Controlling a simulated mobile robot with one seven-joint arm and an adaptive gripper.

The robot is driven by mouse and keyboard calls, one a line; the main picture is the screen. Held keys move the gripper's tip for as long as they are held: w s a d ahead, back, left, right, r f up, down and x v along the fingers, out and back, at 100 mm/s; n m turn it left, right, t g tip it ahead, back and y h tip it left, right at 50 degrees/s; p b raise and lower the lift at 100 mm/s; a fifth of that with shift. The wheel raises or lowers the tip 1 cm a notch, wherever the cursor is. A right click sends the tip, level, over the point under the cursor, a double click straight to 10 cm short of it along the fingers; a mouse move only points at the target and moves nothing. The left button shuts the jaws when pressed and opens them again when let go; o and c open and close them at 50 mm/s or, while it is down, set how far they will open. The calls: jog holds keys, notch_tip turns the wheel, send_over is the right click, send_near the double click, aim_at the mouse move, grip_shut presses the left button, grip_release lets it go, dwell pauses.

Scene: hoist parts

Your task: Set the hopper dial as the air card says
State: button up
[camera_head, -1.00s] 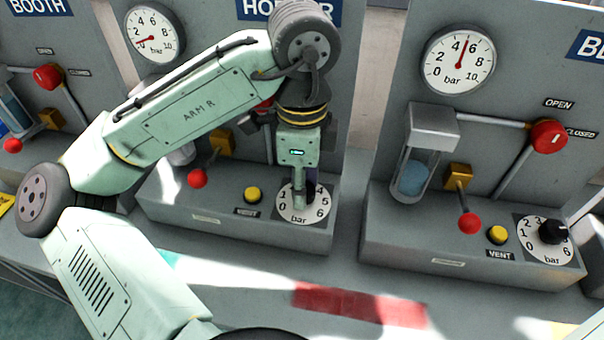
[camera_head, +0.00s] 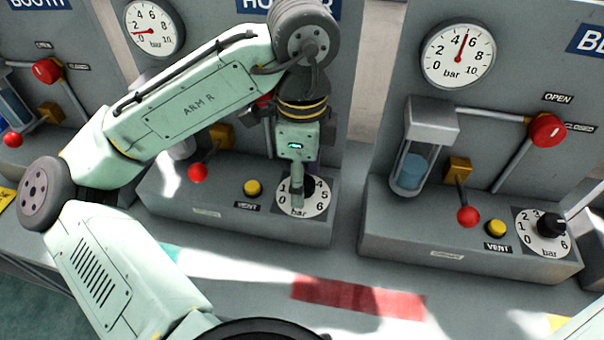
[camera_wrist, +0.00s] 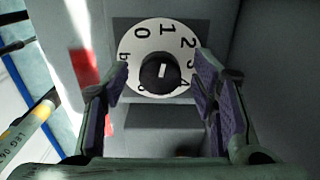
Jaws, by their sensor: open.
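The hopper dial (camera_head: 318,208) is a white disc numbered 0 to 6 on the hopper station's grey base, partly hidden by my gripper in the head view. In the wrist view its disc (camera_wrist: 137,48) shows 0 to 4 clearly. Its black knob (camera_wrist: 150,76) sits between my fingers, with a white mark running up and down in line with the 1; which end points I cannot tell. My gripper (camera_wrist: 160,88) is open, one finger either side of the knob with gaps. It also shows over the dial in the head view (camera_head: 302,192). I cannot make out an air card.
The hopper gauge (camera_head: 153,22) reads near the low end. A yellow vent button (camera_head: 252,187) and a red-knobbed lever (camera_head: 198,172) stand left of the dial. At right is another station with its own dial (camera_head: 540,246) and gauge (camera_head: 457,45).

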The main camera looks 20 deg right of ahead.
notch_tip(320, 180, up, 12)
dwell(0.6)
